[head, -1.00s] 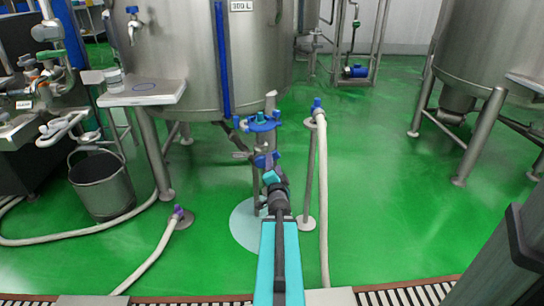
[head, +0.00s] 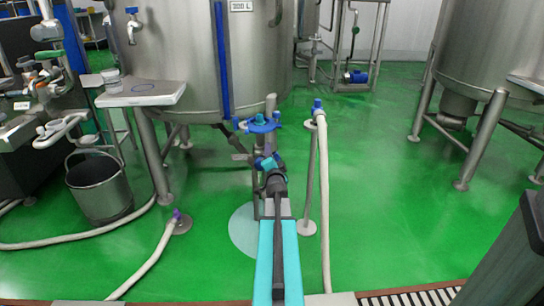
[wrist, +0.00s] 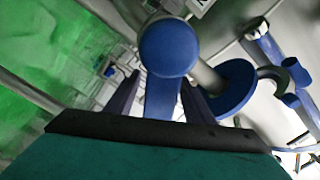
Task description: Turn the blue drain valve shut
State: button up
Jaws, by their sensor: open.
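The blue drain valve stands on the pipework below the front of the large steel tank (head: 175,65). In the wrist view its blue handle (wrist: 163,98), with a round blue end (wrist: 168,48), reaches down between the two dark fingers. My gripper (wrist: 160,98) is open, one finger on each side of the handle; I cannot tell whether they touch it. In the head view my gripper (head: 268,163) is at the valve, just below a blue round fitting (head: 262,124), and my arm hides most of the handle. A blue disc (wrist: 232,88) lies close to the right finger.
A pale hose on a stand (head: 322,170) is close to the right of my arm. Another hose end (head: 177,216) lies on the floor at the left, near a steel bucket (head: 100,190). A shelf (head: 140,95) juts out at the left.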

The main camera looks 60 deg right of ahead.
jog(key=shift+w+d, duration=0.25)
jog(key=shift+d, duration=0.1)
grip_shut()
